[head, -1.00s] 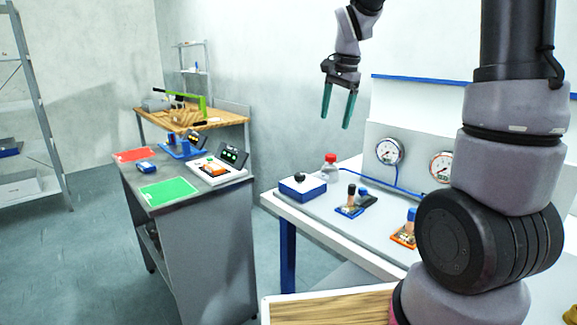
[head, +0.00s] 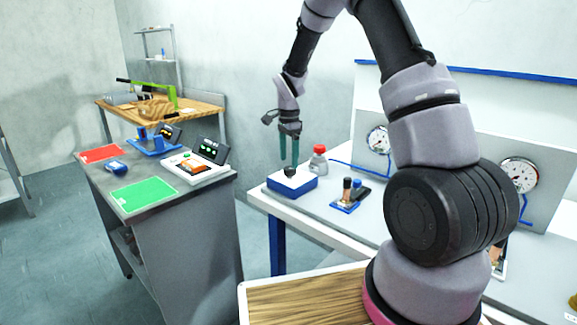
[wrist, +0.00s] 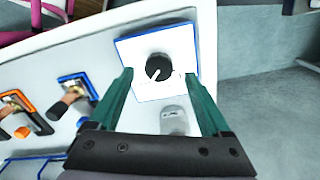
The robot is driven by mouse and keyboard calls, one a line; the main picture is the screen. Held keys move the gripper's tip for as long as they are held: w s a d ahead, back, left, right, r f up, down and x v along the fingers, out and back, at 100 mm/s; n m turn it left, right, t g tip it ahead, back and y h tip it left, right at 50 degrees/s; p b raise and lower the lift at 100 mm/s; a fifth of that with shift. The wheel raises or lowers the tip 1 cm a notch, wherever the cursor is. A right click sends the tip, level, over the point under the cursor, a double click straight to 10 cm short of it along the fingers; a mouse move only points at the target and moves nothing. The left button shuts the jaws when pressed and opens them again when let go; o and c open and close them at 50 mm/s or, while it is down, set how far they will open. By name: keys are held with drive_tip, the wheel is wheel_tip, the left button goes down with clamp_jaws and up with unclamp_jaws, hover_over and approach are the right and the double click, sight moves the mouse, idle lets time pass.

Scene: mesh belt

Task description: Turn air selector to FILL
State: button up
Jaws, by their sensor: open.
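The air selector is a black round knob (head: 290,171) on a white-topped blue box (head: 305,184) at the left end of the white bench. In the wrist view the knob (wrist: 158,67) has a light pointer line on its face; I cannot read any FILL label. My gripper (head: 289,166) has green fingers pointing down just above the knob. In the wrist view my gripper (wrist: 162,72) is open, with one finger on each side of the white top and the knob between them, apart from both fingers.
Pressure gauges (head: 520,174) are on the back panel. A grey cabinet (head: 185,235) stands across a gap on the left.

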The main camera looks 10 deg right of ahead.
sight(289, 168)
drive_tip(key=shift+f, duration=1.65)
clamp_jaws()
